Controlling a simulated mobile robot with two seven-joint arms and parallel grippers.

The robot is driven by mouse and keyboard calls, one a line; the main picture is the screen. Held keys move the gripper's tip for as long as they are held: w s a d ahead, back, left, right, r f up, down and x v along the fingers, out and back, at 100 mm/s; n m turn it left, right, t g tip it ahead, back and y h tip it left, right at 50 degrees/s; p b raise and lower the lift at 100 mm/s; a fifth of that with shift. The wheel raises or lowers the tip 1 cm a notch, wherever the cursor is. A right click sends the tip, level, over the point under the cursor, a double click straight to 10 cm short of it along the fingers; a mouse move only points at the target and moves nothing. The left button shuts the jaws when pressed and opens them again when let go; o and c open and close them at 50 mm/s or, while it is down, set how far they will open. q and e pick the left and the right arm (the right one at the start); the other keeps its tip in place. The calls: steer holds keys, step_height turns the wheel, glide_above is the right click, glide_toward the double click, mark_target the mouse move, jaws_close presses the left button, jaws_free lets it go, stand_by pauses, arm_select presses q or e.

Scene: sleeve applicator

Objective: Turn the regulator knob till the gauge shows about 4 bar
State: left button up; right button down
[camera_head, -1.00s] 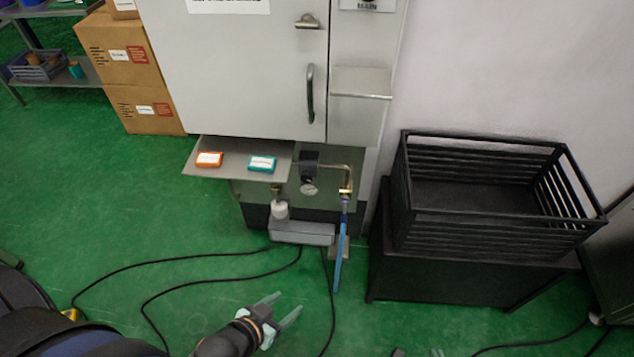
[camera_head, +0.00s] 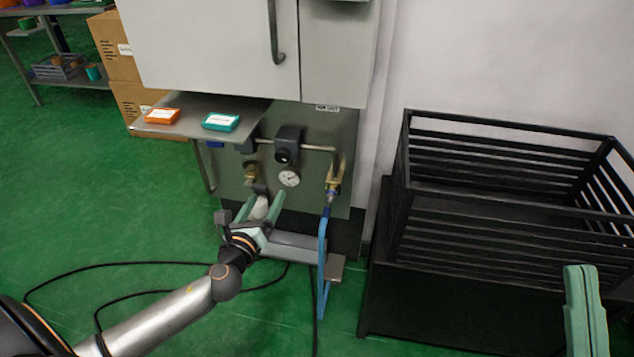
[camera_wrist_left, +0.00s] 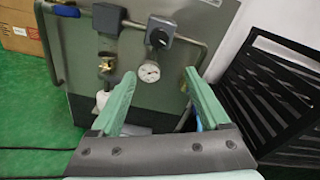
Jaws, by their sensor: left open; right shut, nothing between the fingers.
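The regulator knob (camera_head: 283,155) is a round black knob on a dark block, fixed to the grey panel under the cabinet. It also shows in the left wrist view (camera_wrist_left: 158,38). The round white gauge (camera_head: 289,178) sits just below it, and in the left wrist view (camera_wrist_left: 149,73); its reading is too small to tell. My left gripper (camera_head: 262,207) is open and empty, below and in front of the gauge. In the left wrist view its green fingers (camera_wrist_left: 158,95) stand either side of the gauge, apart from the knob. My right gripper (camera_head: 582,285) is shut and empty at the lower right.
A shelf (camera_head: 240,108) with an orange box (camera_head: 162,116) and a teal box (camera_head: 221,122) juts out above left of the knob. Pipes and a brass valve (camera_head: 334,185) with a blue hose (camera_head: 322,250) stand right of the gauge. A black slatted crate (camera_head: 500,215) stands at right.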

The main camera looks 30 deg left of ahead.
mark_target(282, 158)
arm_select(q)
steer(key=shift+m+t+y, duration=0.3)
steer(key=shift+m, duration=0.6)
steer(key=b+x, duration=0.1)
steer(key=x, duration=0.3)
steer(key=b+x, duration=0.1)
steer(key=x, duration=0.4)
steer(key=b+x, duration=0.1)
steer(key=x, duration=0.3)
steer(key=shift+w+a+r+b, duration=0.25)
steer(key=shift+r+b, duration=0.05)
steer(key=shift+r, duration=0.1)
arm_select(e)
steer(key=shift+s+a+f+n+y, duration=0.2)
steer(key=shift+s+f+y, duration=0.2)
steer(key=shift+f, duration=0.2)
steer(key=shift+s+a+f+n+y, duration=0.1)
steer(key=shift+s+f+n+y, duration=0.1)
steer(key=shift+s+f+y, duration=0.3)
steer(key=shift+f, duration=0.1)
arm_select(q)
jaws_close()
